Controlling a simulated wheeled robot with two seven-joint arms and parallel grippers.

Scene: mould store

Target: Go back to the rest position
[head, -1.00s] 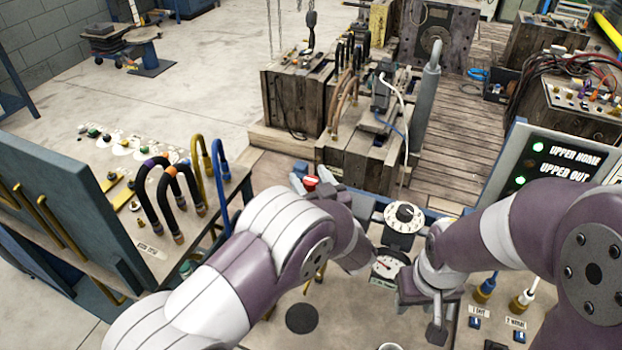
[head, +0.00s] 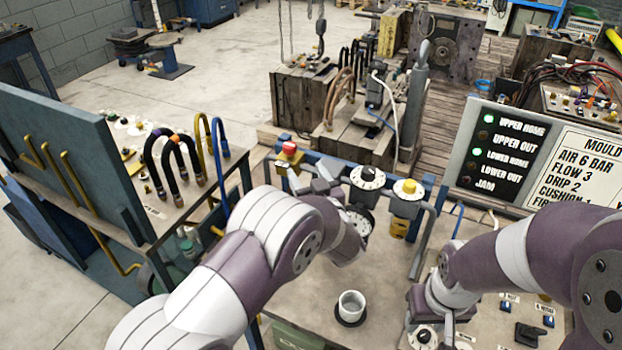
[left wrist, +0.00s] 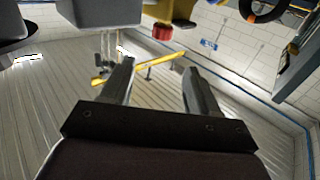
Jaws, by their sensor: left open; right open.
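My left gripper (head: 322,180) is over the back part of the bench, beside the red push button and the round dial. In the left wrist view its two fingers (left wrist: 160,88) stand apart with nothing between them. My right gripper (head: 447,326) is low over the front right of the bench, close to a dial (head: 424,337). My forearm and the view angle partly hide it, and I see nothing held in it.
A red button (head: 289,149), a white-faced dial (head: 368,177) and a yellow-topped valve (head: 408,188) line the bench's back edge. A white cup (head: 351,305) stands between my arms. A status panel (head: 499,145) is at right, a hose board (head: 170,170) at left.

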